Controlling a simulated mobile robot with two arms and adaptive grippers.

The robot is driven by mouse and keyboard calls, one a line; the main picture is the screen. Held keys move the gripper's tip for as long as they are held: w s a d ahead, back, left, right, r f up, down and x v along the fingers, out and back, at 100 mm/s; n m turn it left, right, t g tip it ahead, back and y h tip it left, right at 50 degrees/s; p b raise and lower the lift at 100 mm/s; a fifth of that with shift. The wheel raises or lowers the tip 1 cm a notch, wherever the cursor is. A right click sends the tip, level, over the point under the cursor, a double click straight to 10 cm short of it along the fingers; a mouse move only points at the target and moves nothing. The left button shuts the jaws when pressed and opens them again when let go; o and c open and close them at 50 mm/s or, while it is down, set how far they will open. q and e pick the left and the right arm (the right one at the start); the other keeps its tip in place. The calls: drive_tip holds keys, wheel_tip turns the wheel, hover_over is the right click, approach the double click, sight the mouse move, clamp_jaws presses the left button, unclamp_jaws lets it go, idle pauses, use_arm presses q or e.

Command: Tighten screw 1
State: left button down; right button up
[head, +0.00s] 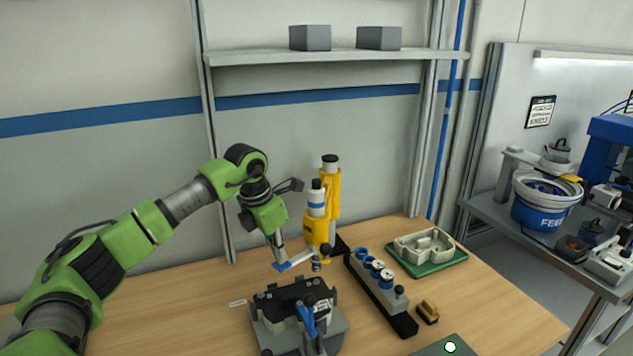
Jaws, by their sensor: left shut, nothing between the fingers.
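A grey fixture (268,335) on the wooden bench holds a dark part (283,299), with a blue clamp lever (307,321) at its front. Screw 1 is too small to make out on the part. A yellow screwdriver unit (331,190) stands upright behind the fixture; its tip end is near the fixture's back edge. My left gripper (283,265) comes in from the left and is shut and empty, with blue at its tip. It is just above and behind the fixture, left of the screwdriver's lower end. Contact between them cannot be told. My right gripper is not in view.
A black rack (402,322) with blue-and-white pieces stands right of the fixture. A green tray (443,263) with a pale housing is behind it. A small brown block (428,312) lies nearby. A blue feeder bowl (541,215) stands far right. The bench's right front is mostly clear.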

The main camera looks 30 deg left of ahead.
use_arm(q)
drive_tip(key=shift+w+p+v, duration=0.2)
drive_tip(key=shift+p+v, duration=0.4)
drive_tip(key=shift+v, duration=0.3)
drive_tip(key=shift+w+p+v, duration=0.2)
drive_tip(key=shift+p+v, duration=0.35)
drive_tip(key=shift+v, duration=0.35)
drive_tip(key=shift+d, duration=0.2)
